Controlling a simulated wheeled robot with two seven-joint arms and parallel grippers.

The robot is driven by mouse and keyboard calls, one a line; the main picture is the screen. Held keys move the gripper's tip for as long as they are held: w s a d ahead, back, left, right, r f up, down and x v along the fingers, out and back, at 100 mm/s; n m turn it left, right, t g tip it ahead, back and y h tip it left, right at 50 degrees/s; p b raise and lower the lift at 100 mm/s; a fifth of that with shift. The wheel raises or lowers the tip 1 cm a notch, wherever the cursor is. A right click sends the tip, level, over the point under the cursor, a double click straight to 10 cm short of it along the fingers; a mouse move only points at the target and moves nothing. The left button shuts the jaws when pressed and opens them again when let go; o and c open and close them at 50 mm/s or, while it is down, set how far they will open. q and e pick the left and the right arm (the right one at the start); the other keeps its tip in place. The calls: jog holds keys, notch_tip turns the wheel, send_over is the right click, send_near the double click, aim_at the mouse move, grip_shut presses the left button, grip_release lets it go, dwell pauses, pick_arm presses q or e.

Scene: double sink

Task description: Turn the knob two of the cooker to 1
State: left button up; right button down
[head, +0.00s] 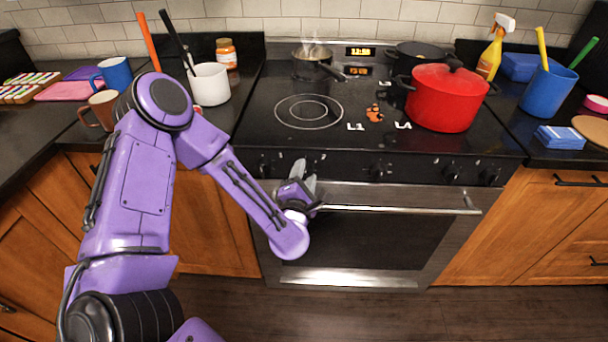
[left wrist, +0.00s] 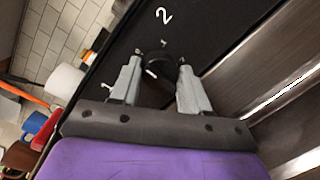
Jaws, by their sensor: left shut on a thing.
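The cooker (head: 440,165) stands in the middle of the head view, with a row of black knobs along its front panel. My left gripper (head: 303,172) is at the panel's left part, just above the oven handle. In the left wrist view, the black knob two (left wrist: 157,58) sits between the two grey fingers of the left gripper (left wrist: 161,68), below a white "2" mark. The left gripper is shut on this knob. A white line shows on the knob. In the head view the gripper hides the knob. My right gripper is not in view.
The oven handle (head: 410,210) runs just below the knobs. A red pot (head: 442,100) and a small steaming pan (head: 311,65) stand on the cooktop. A white cup (head: 210,85) and mugs stand on the left counter. A blue cup (head: 546,92) is on the right counter.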

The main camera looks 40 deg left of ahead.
pick_arm(q)
jog(key=m+p, duration=0.1)
jog(key=m, duration=0.4)
jog(key=shift+d+r+g, duration=0.1)
jog(key=shift+r+g, duration=0.05)
jog(key=shift+g, duration=0.15)
jog(key=m+g+p, duration=0.1)
jog(key=m+p, duration=0.1)
jog(key=m, duration=0.3)
jog(key=shift+m, duration=0.3)
dwell(0.3)
jog(key=o, duration=1)
jog(key=shift+o, duration=0.2)
jog(key=f+b+v, duration=0.1)
jog(key=v, duration=0.9)
jog(key=shift+s+d+r, duration=0.25)
jog(key=shift+r, duration=0.05)
